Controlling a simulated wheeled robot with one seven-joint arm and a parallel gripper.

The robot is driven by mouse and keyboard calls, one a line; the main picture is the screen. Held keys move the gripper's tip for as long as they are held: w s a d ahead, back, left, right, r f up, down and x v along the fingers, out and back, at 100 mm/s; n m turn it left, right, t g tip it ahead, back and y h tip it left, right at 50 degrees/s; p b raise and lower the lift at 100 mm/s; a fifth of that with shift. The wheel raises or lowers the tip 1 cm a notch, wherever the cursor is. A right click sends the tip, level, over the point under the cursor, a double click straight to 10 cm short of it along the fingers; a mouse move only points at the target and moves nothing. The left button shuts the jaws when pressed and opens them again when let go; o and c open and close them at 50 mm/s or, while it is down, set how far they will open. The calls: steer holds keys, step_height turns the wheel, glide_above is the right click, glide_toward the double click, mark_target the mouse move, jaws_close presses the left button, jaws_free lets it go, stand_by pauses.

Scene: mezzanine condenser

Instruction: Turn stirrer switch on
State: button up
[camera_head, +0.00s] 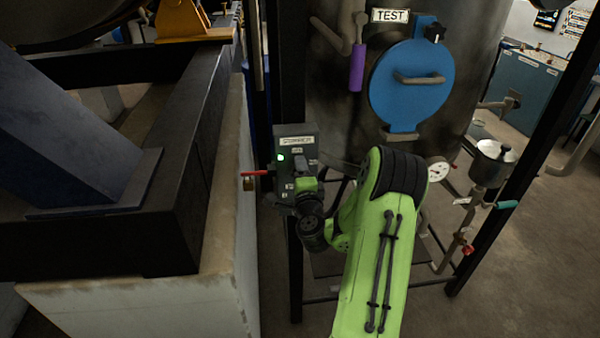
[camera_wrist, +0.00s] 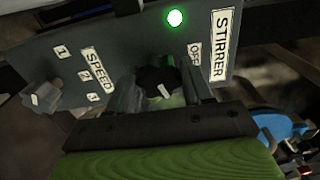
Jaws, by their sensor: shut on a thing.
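The stirrer switch box (camera_head: 296,145) is a grey panel on a dark post, left of the tank; its STIRRER label also shows in the wrist view (camera_wrist: 221,45). A lit green lamp (camera_wrist: 175,18) sits near the label, beside an OFF label (camera_wrist: 194,50). The black stirrer knob (camera_wrist: 158,82) with a pale pointer mark is between the fingers of my gripper (camera_wrist: 165,90), which is shut on it. In the head view my gripper (camera_head: 300,190) is at the lower part of the box, and my wrist hides the knob.
A speed knob (camera_wrist: 42,97) with numbered labels is on the same panel. A red handle (camera_head: 254,173) with a padlock sticks out left of the box. The tank's blue hatch (camera_head: 385,100) and a gauge (camera_head: 438,170) are to the right. A concrete ledge (camera_head: 140,305) is at left.

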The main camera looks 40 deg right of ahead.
steer(key=shift+f+m, duration=0.1)
steer(key=shift+m, duration=1.2)
steer(key=o, duration=1)
steer(key=shift+s, duration=0.1)
